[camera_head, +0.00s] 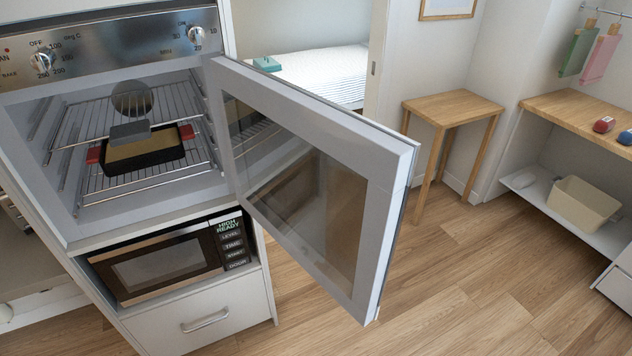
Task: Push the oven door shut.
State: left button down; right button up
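The oven door (387,190) stands wide open. It is hinged on the right side of the oven cavity and swings out toward me and to the right. It has a pale frame and a dark glass window (305,205). The oven (60,225) is open to view, with wire racks (181,102) inside. A dark baking tray (145,163) with red handles sits on a rack. Neither of my grippers shows in this view.
A microwave (160,265) and a drawer (180,334) are below the oven. A wooden stool (453,106) stands behind the door. A wooden counter (565,105) and a cream bin (580,205) are at the right. The wooden floor (470,290) is clear at the lower right.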

aim_at(302, 162)
jog(key=l+u, duration=0.3)
jog(key=l, duration=0.2)
jog(key=l+u, duration=0.25)
jog(key=l, duration=0.25)
jog(key=l+u, duration=0.35)
jog(key=l, duration=0.15)
jog(key=l+u, duration=0.35)
jog(key=l, duration=0.15)
jog(key=i+l+u, duration=0.2)
jog(key=l, duration=0.15)
jog(key=i+l+u, duration=0.2)
jog(key=l, duration=0.2)
jog(key=i+l+u, duration=0.25)
jog(key=l, duration=0.15)
jog(key=k+j, duration=0.05)
jog(key=k, duration=0.05)
